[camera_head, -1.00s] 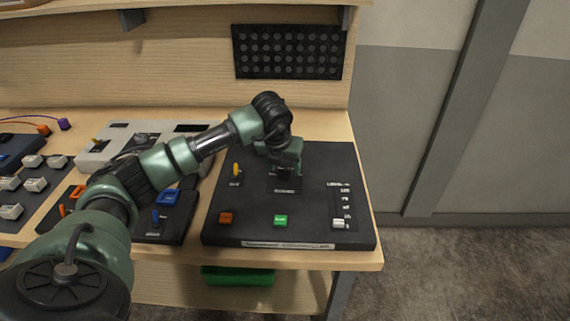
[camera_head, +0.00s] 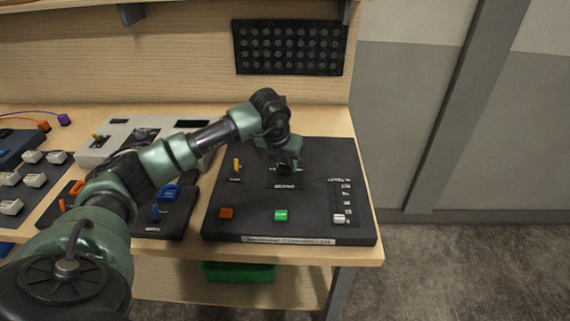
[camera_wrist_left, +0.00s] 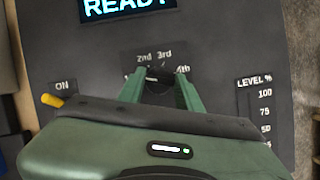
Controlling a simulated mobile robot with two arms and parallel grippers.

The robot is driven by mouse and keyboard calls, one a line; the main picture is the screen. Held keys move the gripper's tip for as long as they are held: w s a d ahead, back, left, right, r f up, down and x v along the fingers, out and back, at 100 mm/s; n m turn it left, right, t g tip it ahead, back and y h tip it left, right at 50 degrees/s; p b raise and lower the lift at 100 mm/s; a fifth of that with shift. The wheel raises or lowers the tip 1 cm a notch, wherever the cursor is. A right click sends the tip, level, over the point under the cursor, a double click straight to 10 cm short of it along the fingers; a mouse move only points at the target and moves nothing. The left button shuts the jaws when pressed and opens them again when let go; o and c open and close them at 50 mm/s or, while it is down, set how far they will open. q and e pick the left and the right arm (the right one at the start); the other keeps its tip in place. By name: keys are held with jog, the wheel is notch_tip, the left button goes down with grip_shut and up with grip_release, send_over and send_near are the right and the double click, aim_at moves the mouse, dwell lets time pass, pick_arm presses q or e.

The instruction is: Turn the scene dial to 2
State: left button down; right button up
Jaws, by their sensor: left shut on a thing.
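The black console panel (camera_head: 320,228) lies on the wooden bench, with my left gripper (camera_head: 284,170) reaching down over its middle. In the left wrist view, the dark scene dial (camera_wrist_left: 158,78) sits between the fingers of my left gripper (camera_wrist_left: 159,88), which is shut on it. Labels "2nd", "3rd" and "4th" show around the dial; the label at its left is partly hidden by a finger. The dial's pointer setting is hard to make out. In the head view my gripper hides the dial. My right gripper is not in view.
A yellow switch (camera_head: 236,165) marked ON stands left of the dial. A display (camera_wrist_left: 125,7) reads READY. Other control boxes lie to the left.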

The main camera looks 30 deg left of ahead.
pick_arm(q)
jog(key=shift+a+f+m+h+b, duration=0.15)
jog(key=shift+m+h+b, duration=0.35)
jog(key=shift+m+b, duration=0.5)
jog(key=shift+m+h+b, duration=0.3)
jog(key=shift+m+b, duration=0.15)
jog(key=shift+m, duration=0.45)
jog(key=shift+a+r+m+h+b, duration=0.15)
jog(key=shift+m+h+b, duration=0.3)
jog(key=shift+m, duration=0.75)
jog(key=shift+w+r+m+h, duration=0.1)
jog(key=shift+m+h, duration=0.35)
jog(key=shift+m, duration=0.85)
jog(key=shift+g, duration=0.3)
jog(key=c, duration=1)
grip_release()
jog(key=shift+o, duration=0.2)
